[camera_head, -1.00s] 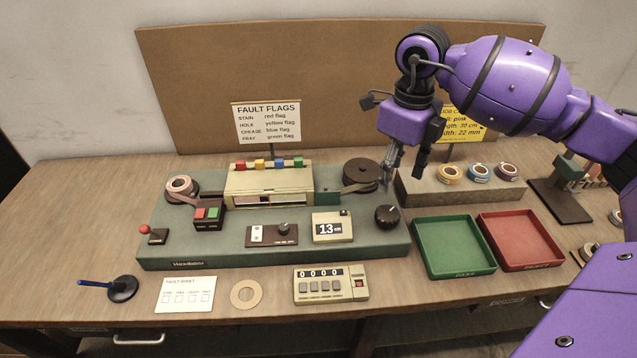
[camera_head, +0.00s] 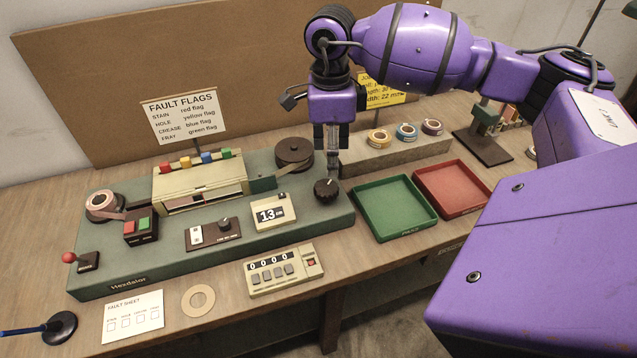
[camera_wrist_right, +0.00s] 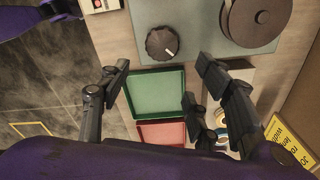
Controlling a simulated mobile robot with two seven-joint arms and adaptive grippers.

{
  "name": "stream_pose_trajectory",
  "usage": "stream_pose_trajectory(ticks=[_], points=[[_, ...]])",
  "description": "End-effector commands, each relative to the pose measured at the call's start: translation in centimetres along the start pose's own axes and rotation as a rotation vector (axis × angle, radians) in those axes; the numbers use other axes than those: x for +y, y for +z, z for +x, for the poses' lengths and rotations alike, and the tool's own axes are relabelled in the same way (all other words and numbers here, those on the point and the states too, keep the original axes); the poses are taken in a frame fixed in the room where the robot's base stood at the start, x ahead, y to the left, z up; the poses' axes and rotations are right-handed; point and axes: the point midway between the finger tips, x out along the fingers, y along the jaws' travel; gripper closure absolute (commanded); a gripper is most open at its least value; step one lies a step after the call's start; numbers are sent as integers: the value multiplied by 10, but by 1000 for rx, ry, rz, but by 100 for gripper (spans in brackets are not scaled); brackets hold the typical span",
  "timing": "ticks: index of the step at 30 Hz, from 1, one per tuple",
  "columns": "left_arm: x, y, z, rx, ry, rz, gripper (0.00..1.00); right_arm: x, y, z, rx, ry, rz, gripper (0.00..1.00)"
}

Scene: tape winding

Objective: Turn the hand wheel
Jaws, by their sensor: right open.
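The hand wheel is a round black knob (camera_head: 326,190) on the right front corner of the green machine base (camera_head: 225,240). It shows in the right wrist view as a dark knurled knob (camera_wrist_right: 162,43) with a white mark. My right gripper (camera_head: 333,168) hangs fingers-down just behind and above the knob in the head view, overlapping its upper edge. In the right wrist view my right gripper (camera_wrist_right: 163,68) is open, its fingers spread and empty. The knob lies beyond the fingertips, between their lines; I see no contact. My left gripper is not in view.
A dark tape reel (camera_head: 294,153) stands behind the knob. The green tray (camera_head: 394,238) and red tray (camera_head: 453,215) lie to its right. A ledge with tape rolls (camera_head: 405,131) is behind them.

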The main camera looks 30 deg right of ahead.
Motion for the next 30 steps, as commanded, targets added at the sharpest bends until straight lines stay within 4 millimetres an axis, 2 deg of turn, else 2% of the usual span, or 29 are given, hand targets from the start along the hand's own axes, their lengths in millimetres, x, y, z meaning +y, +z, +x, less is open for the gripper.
stream_pose_trajectory(ticks=[6,9,13,16,20,30], points=[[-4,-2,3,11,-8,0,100,0,-1,14,-5,-1,-618,43],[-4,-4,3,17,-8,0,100,1,1,16,-15,-7,-871,43],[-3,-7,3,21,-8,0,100,2,5,16,-27,-17,-1111,43],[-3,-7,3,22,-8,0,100,1,6,16,-31,-23,-1216,43],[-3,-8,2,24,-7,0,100,2,6,21,-31,-23,-1265,43],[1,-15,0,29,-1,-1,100,2,8,71,-32,-23,-1265,43]])
